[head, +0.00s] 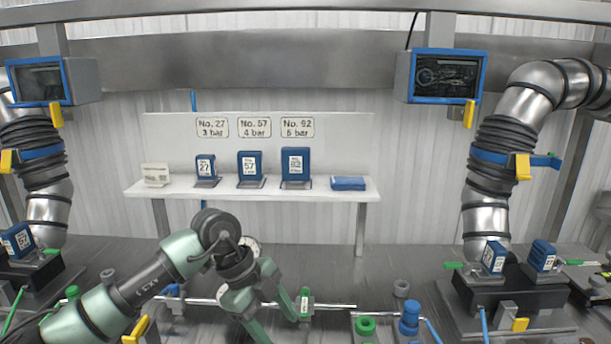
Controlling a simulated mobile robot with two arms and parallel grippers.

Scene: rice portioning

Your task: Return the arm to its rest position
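My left arm comes in from the lower left. Its pale green gripper (281,329) hangs low over the workbench, left of the picture's middle. Its two fingers point down and to the right and stand apart, with nothing visible between them. The lower tip is close to the picture's bottom edge. A green valve handle (304,303) on a horizontal metal pipe is just right of the fingers; I cannot tell whether they touch. The forearm and wrist hide part of the bench behind. My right arm and gripper are not in view.
Green (365,325) and blue (409,318) fittings are right of the gripper. Dark stations with ducts stand left (40,280) and right (515,293).

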